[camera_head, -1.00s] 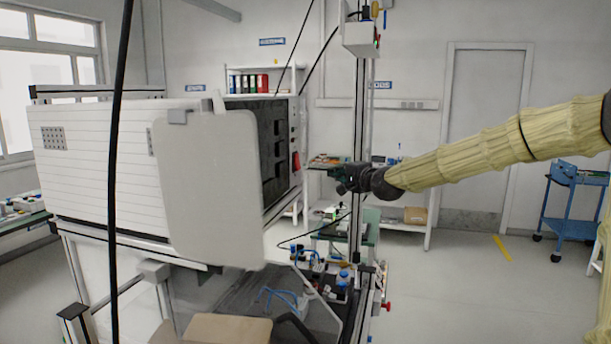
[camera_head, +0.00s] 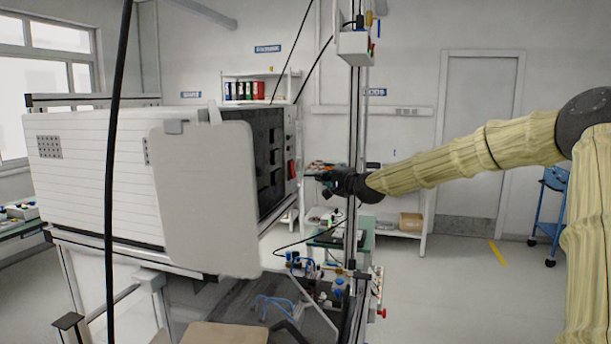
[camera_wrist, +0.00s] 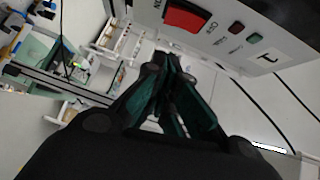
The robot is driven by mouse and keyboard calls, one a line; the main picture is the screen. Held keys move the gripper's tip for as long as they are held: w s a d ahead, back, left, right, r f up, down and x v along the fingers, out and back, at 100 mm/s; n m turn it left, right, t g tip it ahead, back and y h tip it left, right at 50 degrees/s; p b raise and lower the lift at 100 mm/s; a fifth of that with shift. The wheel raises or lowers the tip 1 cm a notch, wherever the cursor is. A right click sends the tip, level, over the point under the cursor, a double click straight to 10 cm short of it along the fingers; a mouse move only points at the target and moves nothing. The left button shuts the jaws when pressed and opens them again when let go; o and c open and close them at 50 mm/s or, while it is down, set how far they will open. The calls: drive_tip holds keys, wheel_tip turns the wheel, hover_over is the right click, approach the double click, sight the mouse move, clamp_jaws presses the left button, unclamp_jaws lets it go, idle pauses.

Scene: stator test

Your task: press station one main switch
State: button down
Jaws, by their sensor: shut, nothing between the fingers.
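The red main switch (camera_wrist: 187,16) is a large rocker on a white control panel (camera_wrist: 285,50) at the top of the wrist view. In the head view the red switch (camera_head: 291,168) shows on the right end of the white cabinet (camera_head: 90,175). My gripper (camera_head: 318,178) is just right of it, apart from the panel as far as I can tell. In the wrist view my gripper (camera_wrist: 170,62) is shut and empty, its dark green fingers pointing up below the switch.
A vertical metal post (camera_head: 352,120) with cables stands beside my gripper. A white open door panel (camera_head: 205,200) hangs at the cabinet front. Station equipment with blue tubing (camera_head: 275,305) lies below.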

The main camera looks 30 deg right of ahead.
sight(293, 169)
drive_tip(key=w+a+f+p, duration=0.1)
drive_tip(key=w+a+p, duration=0.1)
drive_tip(key=w, duration=0.6)
drive_tip(key=shift+p, duration=0.75)
drive_tip(key=shift+w+a+f, duration=0.1)
drive_tip(key=shift+f, duration=0.05)
